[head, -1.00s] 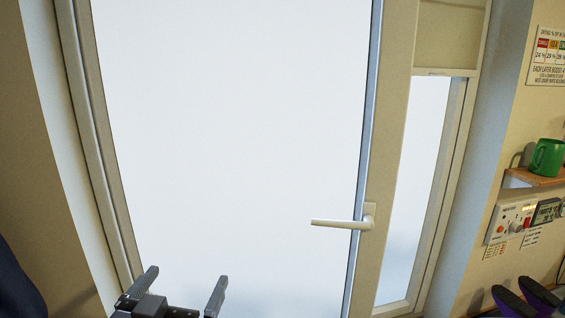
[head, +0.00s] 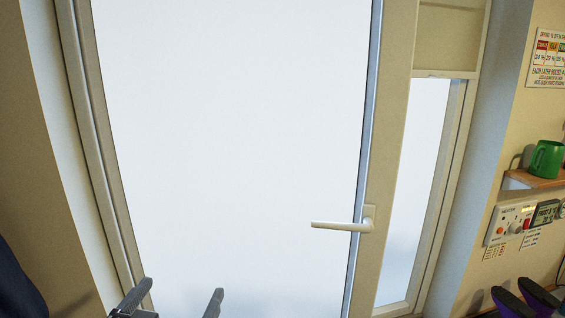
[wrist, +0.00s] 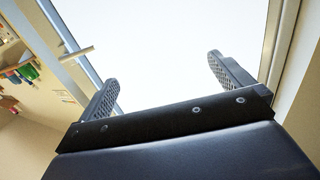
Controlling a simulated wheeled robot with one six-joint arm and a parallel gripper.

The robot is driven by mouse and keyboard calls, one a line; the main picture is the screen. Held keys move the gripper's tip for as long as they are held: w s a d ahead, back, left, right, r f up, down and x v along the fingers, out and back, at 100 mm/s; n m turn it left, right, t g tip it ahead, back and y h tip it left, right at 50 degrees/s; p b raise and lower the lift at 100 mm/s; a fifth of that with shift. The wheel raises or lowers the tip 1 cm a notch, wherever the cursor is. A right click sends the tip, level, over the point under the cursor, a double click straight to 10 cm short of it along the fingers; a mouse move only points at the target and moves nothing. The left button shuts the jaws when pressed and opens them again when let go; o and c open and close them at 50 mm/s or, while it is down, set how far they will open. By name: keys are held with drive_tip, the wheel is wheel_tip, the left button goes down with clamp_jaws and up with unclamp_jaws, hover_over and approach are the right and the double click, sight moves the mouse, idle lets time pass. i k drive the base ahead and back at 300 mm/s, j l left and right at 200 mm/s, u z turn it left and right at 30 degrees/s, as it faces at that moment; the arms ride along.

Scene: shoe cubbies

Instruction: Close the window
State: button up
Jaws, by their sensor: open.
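The window sash (head: 389,160) has a pale frame around a large bright pane and fills the middle of the head view. The handle also shows at upper left in the wrist view (wrist: 76,54). My gripper (head: 172,305) is at the bottom of the head view, lower and left of the handle, apart from it. Its two fingers (wrist: 165,85) are spread, with nothing between them.
On the right wall, a green mug (head: 547,158) stands on a small wooden shelf (head: 535,181). A control box (head: 510,222) and a printed sign (head: 548,58) are fixed there. Dark purple-lined shoes (head: 525,300) are at lower right. A roller blind (head: 447,38) covers the upper right.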

sight(214, 133)
drive_tip(key=i+l, duration=0.25)
drive_tip(key=i, duration=0.25)
drive_tip(key=i+l, duration=0.25)
drive_tip(key=i, duration=0.2)
drive_tip(key=u, duration=1.8)
drive_tip(key=k+l+u, duration=0.1)
drive_tip(key=k+l, duration=0.05)
drive_tip(key=k, duration=0.1)
